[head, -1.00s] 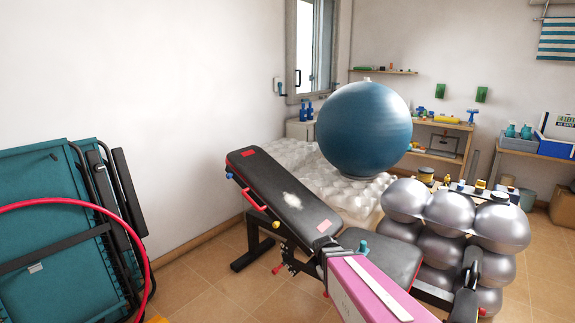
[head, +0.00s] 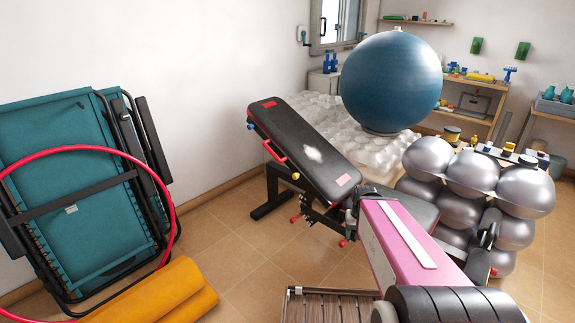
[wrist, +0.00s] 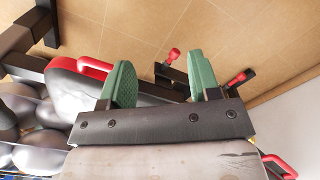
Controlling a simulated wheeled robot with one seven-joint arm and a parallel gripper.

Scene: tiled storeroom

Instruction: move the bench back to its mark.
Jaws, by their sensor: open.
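The black weight bench (head: 300,145) with red trim stands on the tiled floor in the middle of the head view, its backrest tilted up. My pink arm reaches over its near end and hides part of the seat (head: 397,212). In the wrist view my gripper (wrist: 161,82) is open, its green finger pads apart and nothing clamped between them. Beyond the pads are a dark bar and red knobs (wrist: 172,55). I cannot tell whether the fingers touch the bench. No floor mark is visible.
Silver balls (head: 470,175) stand close right of the bench. A blue ball (head: 390,82) rests on white bumpy padding (head: 335,120) behind it. A folded teal table (head: 70,150), pink hoop (head: 75,152) and yellow roll (head: 165,295) are left. A slatted wooden piece (head: 325,308) lies in front.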

